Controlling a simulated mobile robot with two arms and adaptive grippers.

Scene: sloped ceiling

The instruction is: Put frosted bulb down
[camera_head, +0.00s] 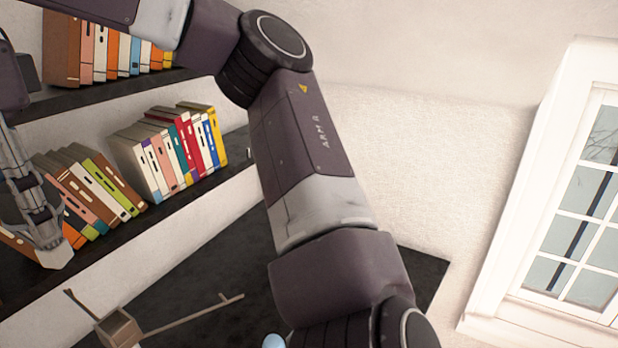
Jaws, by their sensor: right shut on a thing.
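My right arm rises from the bottom, bends at the top, and reaches back to the left edge. My right gripper (48,240) hangs there, pointing down, in front of the bookshelf's lower books. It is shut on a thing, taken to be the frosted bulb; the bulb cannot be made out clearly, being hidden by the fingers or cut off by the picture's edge. My left gripper is not in view.
Dark shelves on the left hold leaning books (175,150) and, lower, more books (90,190). Below is a dark surface (215,275) with a small wooden object (118,328) with thin arms. A white-framed window (570,240) is at right. A pale blue rounded thing (273,341) shows at the bottom.

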